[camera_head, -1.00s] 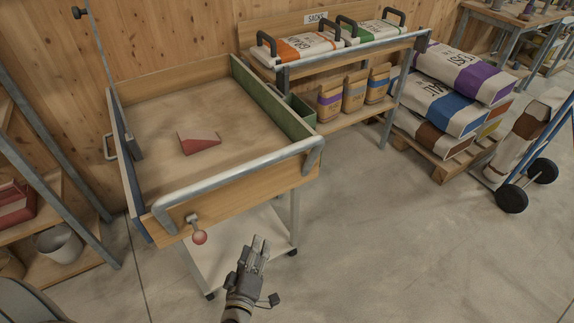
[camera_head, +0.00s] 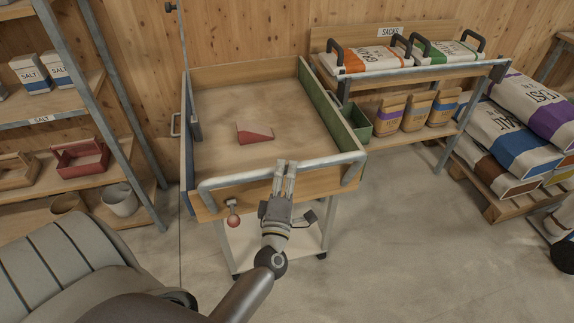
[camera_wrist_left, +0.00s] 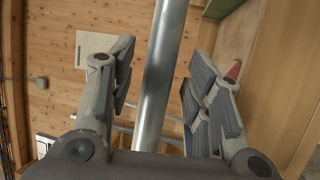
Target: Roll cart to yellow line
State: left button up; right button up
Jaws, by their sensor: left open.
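The cart (camera_head: 322,186) is a wooden tray on a wheeled frame in the middle of the head view, with a red wedge (camera_head: 254,134) lying in it. A grey metal push bar (camera_head: 238,177) runs along its near side. My left gripper (camera_head: 286,167) is open at this bar, near its middle. In the left wrist view, the bar (camera_wrist_left: 162,75) runs between the two open fingers, with gaps on both sides. My right gripper is out of view. No yellow line shows.
Left is a shelf (camera_head: 75,116) with salt bags and boxes. Right are a sack rack (camera_head: 484,70) and a loaded pallet (camera_head: 500,208). The floor (camera_head: 400,250) in front right is clear.

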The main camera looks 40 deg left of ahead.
pick_arm(q)
jog(key=shift+x, duration=0.9)
jog(key=shift+c, duration=0.4)
grip_shut()
